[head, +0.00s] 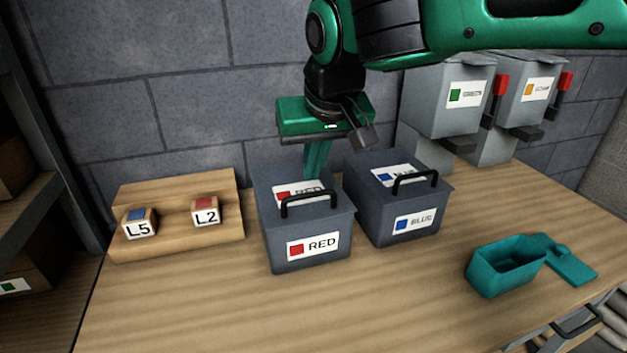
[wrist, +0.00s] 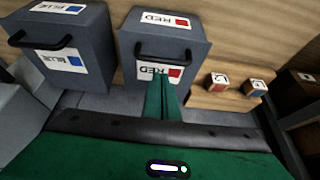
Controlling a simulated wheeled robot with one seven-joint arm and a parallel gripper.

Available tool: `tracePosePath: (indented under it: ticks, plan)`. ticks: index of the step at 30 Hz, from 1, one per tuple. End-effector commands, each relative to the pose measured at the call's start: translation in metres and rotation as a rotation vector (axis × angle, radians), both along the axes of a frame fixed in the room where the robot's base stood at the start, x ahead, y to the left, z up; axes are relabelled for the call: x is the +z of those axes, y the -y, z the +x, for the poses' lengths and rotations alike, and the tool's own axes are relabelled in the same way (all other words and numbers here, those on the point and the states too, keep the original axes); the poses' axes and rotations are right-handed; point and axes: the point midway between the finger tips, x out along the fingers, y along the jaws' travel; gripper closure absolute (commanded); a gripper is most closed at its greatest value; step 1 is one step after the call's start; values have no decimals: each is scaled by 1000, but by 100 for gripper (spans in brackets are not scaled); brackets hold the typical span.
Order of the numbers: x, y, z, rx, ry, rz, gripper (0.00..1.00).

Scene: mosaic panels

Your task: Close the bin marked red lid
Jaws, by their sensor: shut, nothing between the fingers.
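The bin marked RED (head: 330,259) is a grey box on the table, with a red-square label on its front and another on its lid (head: 263,200). The lid lies down over the box and looks shut, with a black handle (head: 309,198) at its front edge. In the wrist view the red bin (wrist: 135,57) shows at top centre. My gripper (head: 316,178) points down above the rear part of that lid, its green fingers together and empty. The fingertips (wrist: 161,84) cover part of the lid label in the wrist view. I cannot tell whether they touch the lid.
A similar bin marked BLUE (head: 377,222) stands close on the right, its lid down. A wooden step rack (head: 175,238) with blocks L5 and L2 stands left. A teal open box (head: 484,277) and flat teal piece (head: 568,262) lie right. The front table is clear.

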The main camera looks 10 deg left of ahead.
Motion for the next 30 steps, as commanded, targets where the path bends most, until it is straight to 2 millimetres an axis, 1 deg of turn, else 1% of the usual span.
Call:
tracePosePath:
  ticks: [1,3,9,12,15,19,22,23,26,27,29,30]
  plan:
    - [12,0,2,-3,3,5,100]
    - [24,5,-8,-1,4,4,100]
    - [58,19,-26,-4,4,3,100]
    - [71,25,-33,-6,3,3,100]
    - [81,29,-39,-6,3,3,100]
    - [87,32,-43,-8,1,1,100]
    - [85,45,-37,-32,-2,-7,100]
    - [83,53,-33,-46,-3,-13,100]
    - [70,93,-14,-115,-17,-39,100]
    - [63,114,-6,-151,-24,-52,100]
    - [51,150,4,-212,-39,-71,100]
    - [43,176,9,-254,-51,-83,100]
